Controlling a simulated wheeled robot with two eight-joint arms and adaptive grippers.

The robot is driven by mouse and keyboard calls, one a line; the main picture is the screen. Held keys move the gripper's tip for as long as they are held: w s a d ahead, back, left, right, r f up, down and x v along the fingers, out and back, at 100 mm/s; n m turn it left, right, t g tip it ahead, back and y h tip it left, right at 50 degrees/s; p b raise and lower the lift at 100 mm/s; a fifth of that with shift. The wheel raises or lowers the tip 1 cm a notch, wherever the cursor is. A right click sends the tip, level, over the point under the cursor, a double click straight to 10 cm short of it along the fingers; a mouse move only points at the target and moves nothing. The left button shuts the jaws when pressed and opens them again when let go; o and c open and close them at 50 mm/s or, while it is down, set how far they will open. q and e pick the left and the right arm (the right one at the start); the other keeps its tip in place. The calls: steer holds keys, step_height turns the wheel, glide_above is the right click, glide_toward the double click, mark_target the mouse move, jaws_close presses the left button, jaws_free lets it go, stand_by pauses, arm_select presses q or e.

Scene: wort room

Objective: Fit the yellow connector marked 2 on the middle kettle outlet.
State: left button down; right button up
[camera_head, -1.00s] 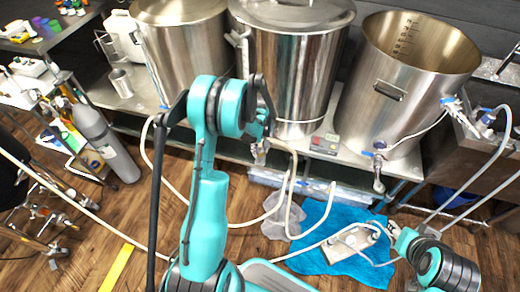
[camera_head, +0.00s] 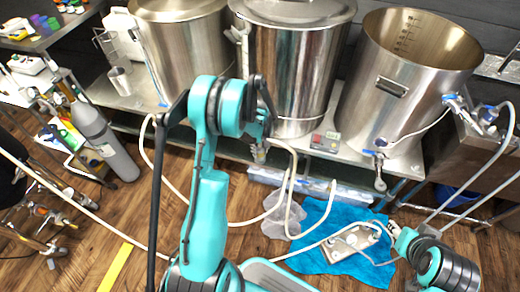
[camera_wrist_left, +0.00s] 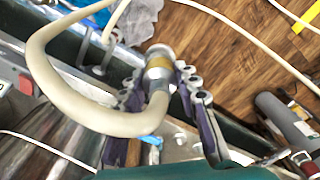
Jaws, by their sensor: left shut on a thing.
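The middle kettle (camera_head: 290,75) is a lidded steel pot on the bench. Its outlet low on the front is largely hidden by my left arm in the head view. My left gripper (camera_head: 259,152) is in front of the kettle's lower wall. In the left wrist view my left gripper (camera_wrist_left: 168,85) is shut on the yellow-banded connector (camera_wrist_left: 158,68) at the end of a cream hose (camera_wrist_left: 62,95). The number on it is not legible. I cannot tell whether it touches the outlet. My right gripper (camera_head: 384,228) is near the blue cloth; its jaws are unclear.
An open kettle (camera_head: 415,60) with a valve and hoses stands right, another kettle (camera_head: 185,50) left. A blue cloth (camera_head: 325,262) with a metal device (camera_head: 352,240) lies on the floor. A grey gas cylinder (camera_head: 105,140) stands left. Hoses cross the wooden floor.

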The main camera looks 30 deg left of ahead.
arm_select(q)
steer(key=shift+f+b, duration=0.3)
steer(key=shift+f, duration=0.15)
steer(key=c, duration=1)
jaws_free()
steer(key=shift+c, duration=0.2)
step_height(320, 180, up, 12)
steer(key=shift+r, duration=0.1)
steer(key=shift+s+d+r, duration=0.1)
steer(key=shift+d+r, duration=0.1)
steer(key=shift+r, duration=0.05)
steer(key=s+d+r+m+t, duration=0.3)
steer(key=s+d+r+m, duration=0.2)
steer(key=s+d+r, duration=0.4)
steer(key=s+d+r+m+t, duration=0.2)
steer(key=s+d+m+t, duration=0.2)
steer(key=s, duration=0.5)
steer(key=d+m, duration=0.2)
steer(key=shift+s+r+m, duration=0.2)
steer(key=shift+s+m, duration=0.1)
steer(key=shift+s, duration=0.1)
